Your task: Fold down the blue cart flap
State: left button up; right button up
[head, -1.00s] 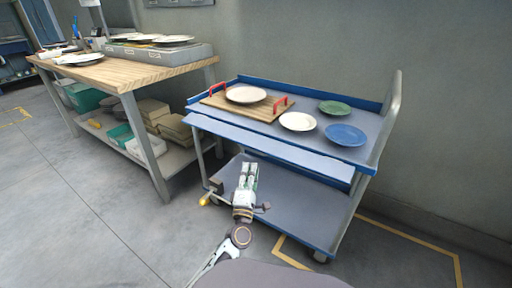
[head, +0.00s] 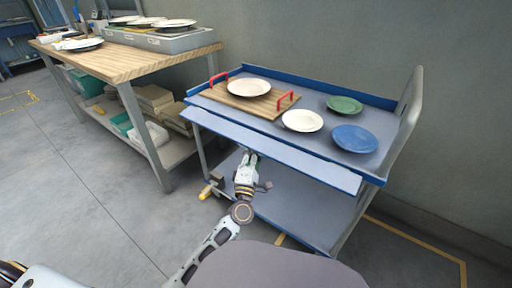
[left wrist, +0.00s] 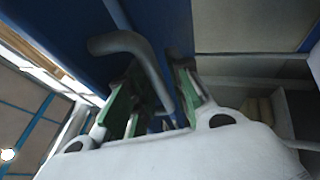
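The blue cart (head: 372,172) stands against the wall. Its flap (head: 275,148) is a long light-blue panel along the front edge of the top shelf, sticking outward. My left gripper (head: 249,160) is below the flap, with its fingertips partly hidden by the flap's edge. In the left wrist view, its green-padded fingers (left wrist: 155,95) are apart, on either side of a bent grey bar (left wrist: 140,52) beneath a blue surface. Whether a finger touches the bar cannot be told. My right gripper is not in view.
The top shelf holds a wooden tray (head: 236,103) with red handles and a plate, plus white (head: 302,121), green (head: 345,105) and blue (head: 355,139) plates. A wooden workbench (head: 125,58) stands at left. The floor between is clear.

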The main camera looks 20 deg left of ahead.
pick_arm(q)
jog(key=shift+w, duration=0.15)
jog(key=shift+r, duration=0.1)
jog(key=shift+c, duration=0.4)
grip_shut()
